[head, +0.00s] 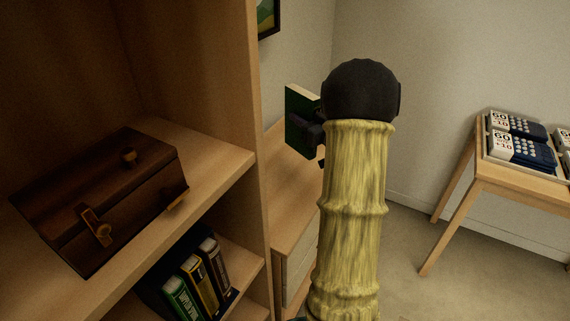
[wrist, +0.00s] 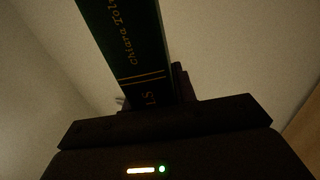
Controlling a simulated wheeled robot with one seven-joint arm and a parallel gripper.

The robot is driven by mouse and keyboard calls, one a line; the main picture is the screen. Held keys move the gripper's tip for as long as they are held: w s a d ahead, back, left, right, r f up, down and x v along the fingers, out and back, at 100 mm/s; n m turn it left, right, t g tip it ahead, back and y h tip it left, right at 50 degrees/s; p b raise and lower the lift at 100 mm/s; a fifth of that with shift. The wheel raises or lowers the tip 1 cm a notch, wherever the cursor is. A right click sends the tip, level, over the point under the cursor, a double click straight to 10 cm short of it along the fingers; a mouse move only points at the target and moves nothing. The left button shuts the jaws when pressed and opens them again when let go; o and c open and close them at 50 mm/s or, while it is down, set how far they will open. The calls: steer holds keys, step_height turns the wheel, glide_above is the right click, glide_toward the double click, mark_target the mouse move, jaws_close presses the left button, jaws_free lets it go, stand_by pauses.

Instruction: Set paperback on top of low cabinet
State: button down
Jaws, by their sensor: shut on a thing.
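A dark green paperback (head: 302,122) is held upright in my gripper (head: 318,130), above the low cabinet (head: 292,205). In the wrist view the spine of the paperback (wrist: 128,45) shows gold lettering and two gold lines, and it rises from between the fingers of my gripper (wrist: 150,100). My gripper is shut on the paperback. The cabinet has a light wood top and pale drawer fronts, and stands behind the shelf unit. My arm hides the right part of the cabinet top. I cannot tell how far the book is above it.
A tall wooden shelf unit (head: 262,150) stands at the left, close to the cabinet. It holds a brown chest (head: 105,200) and several books (head: 195,280). A small table (head: 520,182) with boxed devices (head: 520,140) stands at the right. A framed picture (head: 268,15) hangs on the wall. Floor shows between.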

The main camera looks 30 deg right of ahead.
mark_target(302, 147)
step_height(302, 147, down, 6)
steer(key=shift+f+b, duration=0.1)
steer(key=shift+b, duration=0.3)
steer(key=shift+f, duration=1.85)
steer(key=shift+f+b, duration=0.15)
steer(key=shift+b, duration=0.15)
steer(key=c, duration=1.1)
jaws_free()
steer(key=shift+s, duration=0.1)
